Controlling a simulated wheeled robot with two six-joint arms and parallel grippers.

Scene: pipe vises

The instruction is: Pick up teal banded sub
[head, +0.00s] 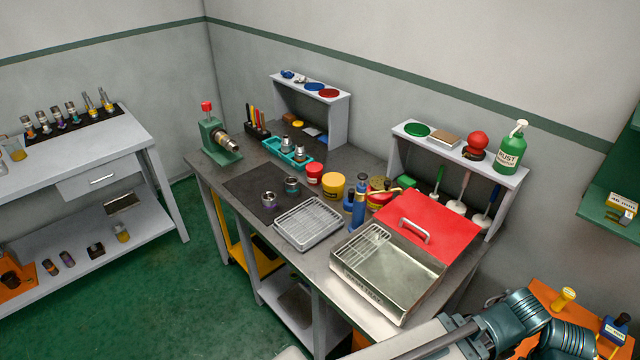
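A small metal sub with a teal band (291,184) stands on the dark mat (245,189) on the middle bench. A similar sub with a purple band (269,200) stands on the same mat, just in front and to the left, apart from it. Neither of my grippers shows; only links of one of my arms are visible at the bottom right, far from the subs.
A wire-topped tray (308,222), red jar (314,173) and yellow jar (333,185) are near the subs. A teal tray (287,152) with metal parts lies behind. A green vise (218,145) stands left. A red-lidded metal basin (388,270) occupies the right.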

